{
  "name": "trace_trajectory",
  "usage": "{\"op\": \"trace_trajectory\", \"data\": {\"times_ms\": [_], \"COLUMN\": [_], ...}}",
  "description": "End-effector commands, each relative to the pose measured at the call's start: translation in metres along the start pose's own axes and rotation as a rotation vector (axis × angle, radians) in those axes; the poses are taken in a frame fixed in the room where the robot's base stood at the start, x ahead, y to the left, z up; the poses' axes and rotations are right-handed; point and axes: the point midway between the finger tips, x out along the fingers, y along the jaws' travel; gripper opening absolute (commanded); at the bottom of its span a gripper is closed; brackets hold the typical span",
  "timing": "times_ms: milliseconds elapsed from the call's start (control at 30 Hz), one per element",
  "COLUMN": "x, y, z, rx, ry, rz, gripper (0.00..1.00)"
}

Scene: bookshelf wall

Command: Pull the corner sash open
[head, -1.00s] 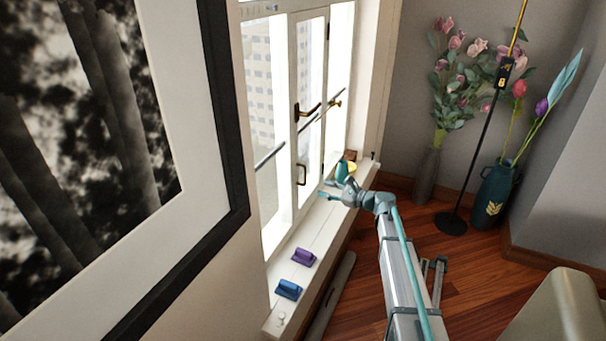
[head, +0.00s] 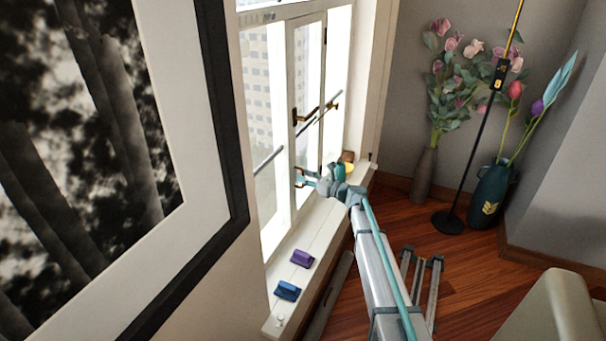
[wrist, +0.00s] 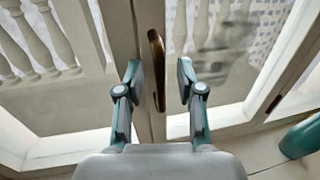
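The white-framed window has a sash (head: 293,85) with bronze-brown handles; which one the task calls the corner sash is not certain. In the wrist view an upright bronze handle (wrist: 157,62) stands on a white sash stile (wrist: 123,25). My gripper (wrist: 160,80) is open, with one finger on each side of this handle's lower part; I see gaps beside it and no clear contact. In the head view my gripper (head: 304,177) is at the lower handle, mostly covering it. The sash looks closed. A higher bronze handle (head: 306,114) is free.
A purple block (head: 302,258) and a blue block (head: 287,290) lie on the near sill (head: 315,237). A yellow object (head: 347,168) sits on the sill behind my wrist. Vases with flowers (head: 424,178) and a black stand (head: 448,222) are at the back right.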

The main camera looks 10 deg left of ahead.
Motion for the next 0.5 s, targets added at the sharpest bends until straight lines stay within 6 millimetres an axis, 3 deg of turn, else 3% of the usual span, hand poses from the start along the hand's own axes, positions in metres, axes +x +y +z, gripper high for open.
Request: {"op": "trace_trajectory", "data": {"times_ms": [167, 467, 500], "x": [0.0126, 0.0139, 0.0138], "y": [0.0000, 0.0004, 0.0004], "z": [0.0003, -0.0004, -0.0004], "rx": [0.000, 0.000, 0.000], "ry": [0.000, 0.000, 0.000], "rz": [0.001, 0.000, 0.000], "gripper": [0.37, 0.37, 0.32]}}
